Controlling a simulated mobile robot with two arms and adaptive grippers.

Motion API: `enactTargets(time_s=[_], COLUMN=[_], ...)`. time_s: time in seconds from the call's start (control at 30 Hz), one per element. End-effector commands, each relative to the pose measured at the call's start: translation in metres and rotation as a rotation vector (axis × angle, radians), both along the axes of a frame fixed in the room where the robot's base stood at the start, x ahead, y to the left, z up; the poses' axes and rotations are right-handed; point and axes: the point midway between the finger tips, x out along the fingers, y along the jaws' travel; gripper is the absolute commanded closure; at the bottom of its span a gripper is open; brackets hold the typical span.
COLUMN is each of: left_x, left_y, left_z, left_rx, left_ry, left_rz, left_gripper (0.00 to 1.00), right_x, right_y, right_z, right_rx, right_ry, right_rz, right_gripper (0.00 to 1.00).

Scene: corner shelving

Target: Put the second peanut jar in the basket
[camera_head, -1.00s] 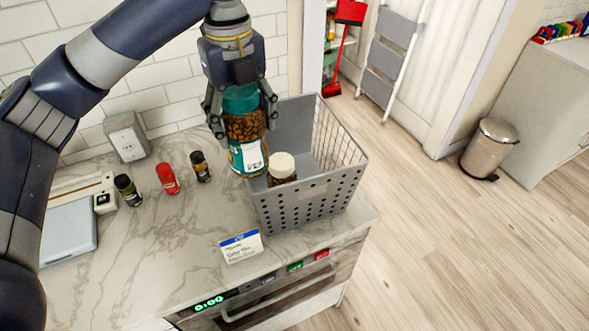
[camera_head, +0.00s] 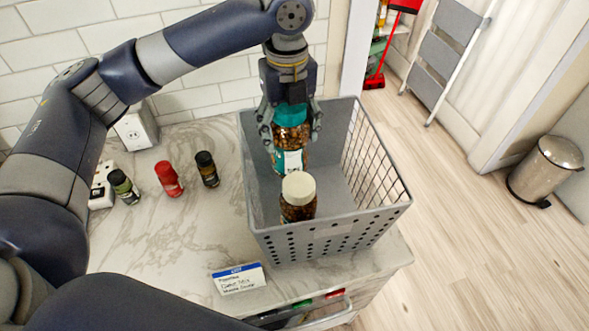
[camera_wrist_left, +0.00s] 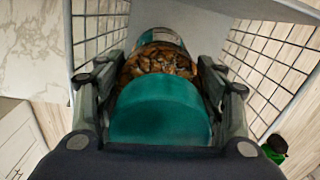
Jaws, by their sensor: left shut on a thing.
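A peanut jar with a teal lid (camera_head: 291,138) is held upright by my left gripper (camera_head: 289,122), over the back left part of the grey basket (camera_head: 340,229). In the left wrist view the teal lid (camera_wrist_left: 160,110) sits between both fingers, with the basket walls around it. The held jar's lower end is inside the basket's outline; whether it touches the floor I cannot tell. Another jar with a cream lid (camera_head: 298,196) stands inside the basket near its front. My right gripper is not in view.
Three small bottles stand left of the basket: a green one (camera_head: 123,187), a red one (camera_head: 168,179) and a dark one (camera_head: 207,169). The basket's right side is empty.

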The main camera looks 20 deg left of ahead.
Motion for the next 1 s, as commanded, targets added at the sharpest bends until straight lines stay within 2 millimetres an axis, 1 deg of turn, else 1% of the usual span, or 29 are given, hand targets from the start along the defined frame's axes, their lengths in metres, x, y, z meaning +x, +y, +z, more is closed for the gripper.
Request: enactTargets(time_s=[0.03,0.1,0.2,0.3,0.47,0.73,0.8,1.0], left_x=[-0.001,-0.001,0.0,0.0,0.0,0.0,0.0,0.001], left_y=[0.001,0.001,0.0,0.0,0.0,0.0,0.0,0.0], left_z=[-0.01,-0.028,-0.049,-0.065,-0.077,-0.11,-0.114,-0.114], left_rx=[0.001,0.002,0.0,0.001,-0.001,0.0,0.0,-0.001], left_ry=[0.002,0.003,0.0,-0.001,-0.002,-0.001,-0.003,-0.003], left_rz=[0.0,0.0,0.0,0.0,0.001,0.0,-0.001,-0.001], left_gripper=[0.85,0.85,0.85,0.85,0.85,0.85,0.85,0.85], right_x=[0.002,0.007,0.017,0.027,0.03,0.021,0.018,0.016], right_y=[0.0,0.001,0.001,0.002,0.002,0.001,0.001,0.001], right_z=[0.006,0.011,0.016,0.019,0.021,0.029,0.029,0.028], right_rx=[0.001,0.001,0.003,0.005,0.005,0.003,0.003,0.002], right_ry=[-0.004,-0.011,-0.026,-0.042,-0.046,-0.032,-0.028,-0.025], right_rz=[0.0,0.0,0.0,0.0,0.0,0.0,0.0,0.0], right_gripper=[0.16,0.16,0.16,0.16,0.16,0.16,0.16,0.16])
